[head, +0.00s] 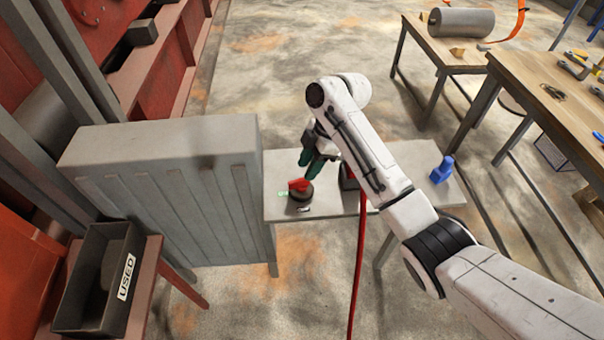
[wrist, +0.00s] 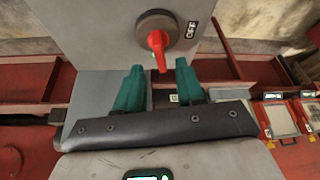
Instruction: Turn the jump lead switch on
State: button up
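The jump lead switch has a red handle (head: 299,185) on a round dark base (head: 302,199), on a grey bench top. In the wrist view the red handle (wrist: 157,42) points down from the round base (wrist: 150,22), its end in the gap between my fingertips. A small black-and-white label (wrist: 192,30) sits to the right of the base; I cannot read it surely. My gripper (head: 311,160) is open with teal fingers, just beyond the switch in the head view. It also shows in the wrist view (wrist: 160,67), empty; I cannot tell whether it touches the handle.
A grey ribbed cabinet (head: 165,180) stands left of the switch bench (head: 335,203). A red cable (head: 358,265) hangs over the bench's front edge. A blue bottle-like item (head: 442,169) stands at its right. A dark bin marked USED (head: 98,285) is lower left. Wooden tables (head: 560,112) stand right.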

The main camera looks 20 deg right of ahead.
aim_at(301, 179)
jog(key=shift+x, duration=2.4)
grip_shut()
